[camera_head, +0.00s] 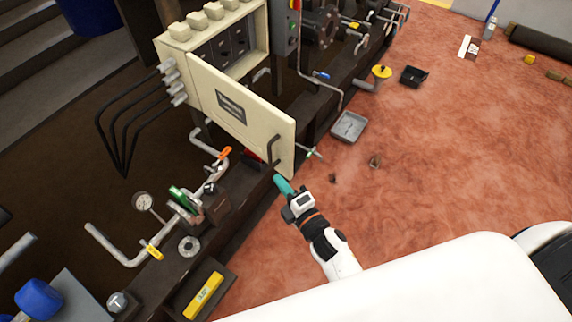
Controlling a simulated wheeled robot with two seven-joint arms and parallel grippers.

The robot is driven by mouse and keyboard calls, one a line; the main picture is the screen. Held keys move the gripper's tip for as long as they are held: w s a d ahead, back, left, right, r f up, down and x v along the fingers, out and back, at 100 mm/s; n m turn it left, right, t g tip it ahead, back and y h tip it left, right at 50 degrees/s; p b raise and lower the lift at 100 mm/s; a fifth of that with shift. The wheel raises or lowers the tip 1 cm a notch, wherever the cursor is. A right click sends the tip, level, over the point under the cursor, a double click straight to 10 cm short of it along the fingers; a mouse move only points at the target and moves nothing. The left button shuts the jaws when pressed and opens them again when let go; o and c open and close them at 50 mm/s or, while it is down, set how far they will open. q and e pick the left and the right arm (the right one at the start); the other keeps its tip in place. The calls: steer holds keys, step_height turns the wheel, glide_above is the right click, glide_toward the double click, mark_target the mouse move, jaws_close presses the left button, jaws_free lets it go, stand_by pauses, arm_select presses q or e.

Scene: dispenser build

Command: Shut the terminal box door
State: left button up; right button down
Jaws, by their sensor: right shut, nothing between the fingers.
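The terminal box (262,40) is a cream cabinet at the upper left, with dark panels inside and black cables leaving its left side. Its door (252,122) is swung open toward me, hinged at the box's lower left. The door carries a dark label and a dark bar handle (273,149) near its free edge. My right gripper (281,181), with teal fingers, is shut and empty, just below the door's lower free corner. I cannot tell whether it touches the door. My left gripper is not in view.
Pipes with an orange-handled valve (224,154), a pressure gauge (142,201) and a yellow level (203,296) lie along the dark skid below the door. A grey tray (349,126) and a black tray (413,76) sit on the reddish floor, which is mostly clear to the right.

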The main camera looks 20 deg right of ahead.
mark_target(286, 166)
steer(key=shift+w+d+p, duration=0.15)
steer(key=shift+w+d, duration=0.3)
steer(key=shift+w, duration=0.35)
steer(key=shift+w+d+p, duration=0.15)
steer(key=shift+w+d, duration=0.3)
steer(key=shift+w, duration=0.4)
steer(key=shift+w+d+p, duration=0.15)
steer(key=shift+w+d, duration=0.3)
steer(key=shift+w, duration=0.35)
